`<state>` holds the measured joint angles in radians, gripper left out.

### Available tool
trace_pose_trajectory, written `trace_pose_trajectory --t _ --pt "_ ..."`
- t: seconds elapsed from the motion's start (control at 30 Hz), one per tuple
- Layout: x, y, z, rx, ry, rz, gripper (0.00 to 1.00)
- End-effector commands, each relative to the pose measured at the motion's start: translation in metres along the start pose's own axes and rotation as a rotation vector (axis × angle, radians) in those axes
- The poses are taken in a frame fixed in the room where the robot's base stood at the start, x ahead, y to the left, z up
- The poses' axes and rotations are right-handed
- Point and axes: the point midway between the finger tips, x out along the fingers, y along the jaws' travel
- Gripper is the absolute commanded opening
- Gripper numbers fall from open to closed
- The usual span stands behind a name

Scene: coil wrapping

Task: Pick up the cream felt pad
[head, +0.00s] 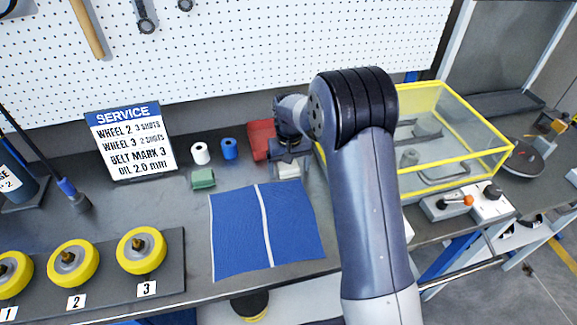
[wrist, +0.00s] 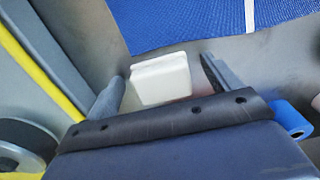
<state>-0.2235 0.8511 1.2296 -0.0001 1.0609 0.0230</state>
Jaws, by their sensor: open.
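The cream felt pad (wrist: 160,79) is a small pale block with rounded edges on the dark bench top. In the wrist view it lies between the two fingers of my gripper (wrist: 162,88), one on each side. My gripper is open; whether either finger touches the pad I cannot tell. In the head view the pad (head: 288,171) shows just under my gripper (head: 289,153), behind the blue cloth (head: 240,232).
A red item (head: 260,136) is close behind my gripper to the left. A blue roll (head: 229,149), a white roll (head: 200,154) and a green block (head: 203,179) stand further left. A yellow-framed clear box (head: 490,160) is to the right. Yellow wheels (head: 140,250) sit front left.

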Motion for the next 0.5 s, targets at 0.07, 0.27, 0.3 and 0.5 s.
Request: trace_pose_trajectory --t 0.07,0.27,0.3,0.5 --pt "0.0013 0.0001 0.0 0.0 0.0 0.0 0.85" --pt "0.0012 0.0002 0.0 0.0 0.0 0.0 0.81" --pt "0.0012 0.0002 0.0 0.0 0.0 0.0 0.78" --pt "0.001 0.0002 0.0 0.0 0.0 0.0 0.62"
